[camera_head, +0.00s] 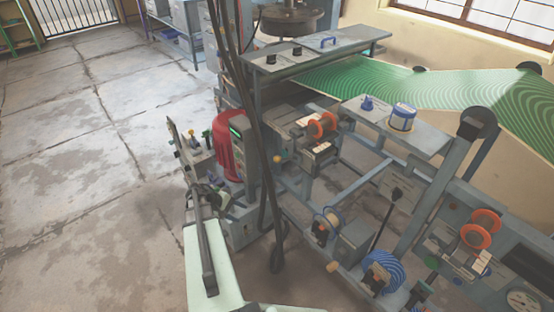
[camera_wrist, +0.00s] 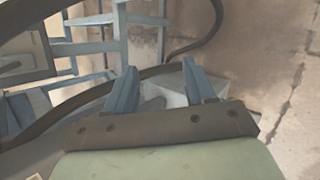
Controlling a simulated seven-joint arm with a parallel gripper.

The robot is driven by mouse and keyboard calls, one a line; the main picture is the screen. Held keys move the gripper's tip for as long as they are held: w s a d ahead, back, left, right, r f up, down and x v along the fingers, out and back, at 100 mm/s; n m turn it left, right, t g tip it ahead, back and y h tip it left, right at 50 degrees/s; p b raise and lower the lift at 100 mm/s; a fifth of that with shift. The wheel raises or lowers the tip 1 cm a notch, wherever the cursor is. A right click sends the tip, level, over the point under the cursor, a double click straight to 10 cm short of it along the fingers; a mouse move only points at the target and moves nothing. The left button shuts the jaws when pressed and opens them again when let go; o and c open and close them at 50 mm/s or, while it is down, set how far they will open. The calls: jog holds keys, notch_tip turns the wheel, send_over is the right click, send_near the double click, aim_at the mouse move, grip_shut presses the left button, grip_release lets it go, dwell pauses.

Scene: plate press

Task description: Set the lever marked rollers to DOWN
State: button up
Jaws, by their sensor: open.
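My gripper (camera_wrist: 158,82) is open and empty in the wrist view, its two blue-grey fingers apart. A pale box-like part (camera_wrist: 172,88) shows beyond and between them, with no contact visible. In the head view, my pale green arm comes up from the bottom, left of the press. Small handles on the left panel (camera_head: 190,146) are also unreadable.
Dark cables (camera_head: 262,160) hang in front of the press, and a dark hose (camera_wrist: 70,103) crosses the wrist view. A red cylinder (camera_head: 229,148), orange spools (camera_head: 478,228) and a blue coil (camera_head: 384,272) sit around the frame. The concrete floor (camera_head: 90,190) at left is clear.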

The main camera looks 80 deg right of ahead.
jog(key=s+d+r+n+g+h, duration=0.2)
jog(key=d+r+n+g+h, duration=0.15)
jog(key=d+r, duration=0.4)
jog(key=n+g+h, duration=0.3)
jog(key=n+g, duration=0.1)
jog(key=n, duration=0.3)
send_near(277, 158)
jog(key=w+f, duration=0.1)
jog(key=w, duration=0.3)
jog(key=s+d, duration=0.2)
jog(key=s, duration=0.2)
jog(key=s+d+n, duration=0.1)
jog(key=s+d, duration=0.1)
jog(key=s, duration=0.2)
jog(key=s+d+n, duration=0.1)
jog(key=s+d, duration=0.1)
jog(key=s, duration=0.2)
jog(key=shift+s+d+y, duration=0.1)
jog(key=shift+s+y, duration=0.15)
jog(key=shift+s, duration=0.05)
jog(key=shift+c, duration=0.3)
grip_shut()
